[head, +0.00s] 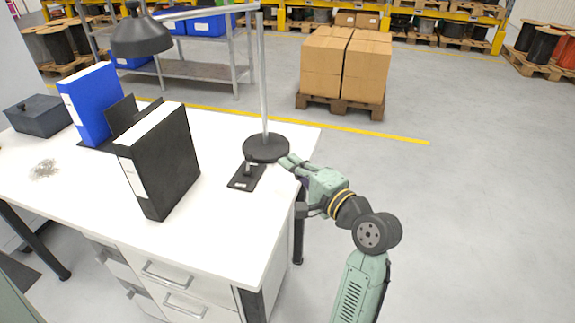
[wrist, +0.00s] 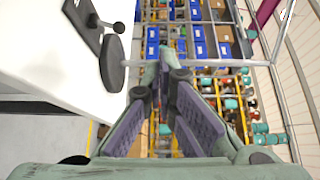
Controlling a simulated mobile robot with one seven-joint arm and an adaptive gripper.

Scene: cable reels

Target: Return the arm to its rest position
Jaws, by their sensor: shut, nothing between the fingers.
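My gripper (head: 286,161) shows in the head view at the right edge of the white desk, close to the round black lamp base. My arm reaches up to it from the lower right. In the wrist view my gripper (wrist: 166,75) has its fingertips together, with nothing seen between them. Whether the gripper touches the lamp base cannot be told.
The desk (head: 235,215) holds a lamp (head: 266,147), a small black stand (head: 246,177), a black binder (head: 165,165), a blue binder (head: 92,103) and a dark box (head: 39,115). Pallet boxes (head: 345,68) stand behind. The floor (head: 470,180) at right is clear.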

